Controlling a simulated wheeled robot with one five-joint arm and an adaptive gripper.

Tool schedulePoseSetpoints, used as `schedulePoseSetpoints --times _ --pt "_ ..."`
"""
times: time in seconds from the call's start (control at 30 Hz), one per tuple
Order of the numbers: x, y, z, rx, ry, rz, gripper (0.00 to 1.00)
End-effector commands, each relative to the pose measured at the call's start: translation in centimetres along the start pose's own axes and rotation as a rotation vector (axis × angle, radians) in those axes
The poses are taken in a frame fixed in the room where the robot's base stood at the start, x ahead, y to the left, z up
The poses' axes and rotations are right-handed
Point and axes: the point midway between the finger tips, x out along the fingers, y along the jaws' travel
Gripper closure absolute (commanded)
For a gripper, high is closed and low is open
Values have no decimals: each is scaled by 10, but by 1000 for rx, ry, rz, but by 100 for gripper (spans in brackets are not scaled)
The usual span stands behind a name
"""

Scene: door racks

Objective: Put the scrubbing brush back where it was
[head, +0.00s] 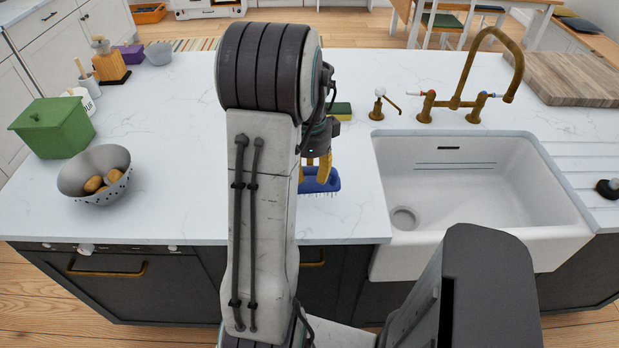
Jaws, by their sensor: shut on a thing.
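The blue scrubbing brush (326,182) is in my gripper (318,168), left of the sink. Its bristles point down toward the white counter. I cannot tell whether they touch the counter. The yellow fingers of my gripper are shut on the top of the brush. My arm hides the left part of the gripper and brush.
A white sink (470,185) with a brass tap (455,103) is at the right. A green and yellow sponge (341,110) lies behind my gripper. A colander (95,178) and a green box (53,128) stand at the left. Counter left of my arm is partly clear.

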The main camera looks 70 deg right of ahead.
Motion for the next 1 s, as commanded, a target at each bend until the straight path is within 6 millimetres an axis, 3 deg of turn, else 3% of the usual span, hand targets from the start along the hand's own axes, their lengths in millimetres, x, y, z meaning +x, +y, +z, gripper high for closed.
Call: schedulePoseSetpoints --times 0.17,0.5,0.97,1.0 --pt "6 1 2 0 0 1 98" --pt "40 2 2 0 0 1 98" --pt "46 1 2 0 0 -1 98" --pt "44 2 2 0 0 -1 61"
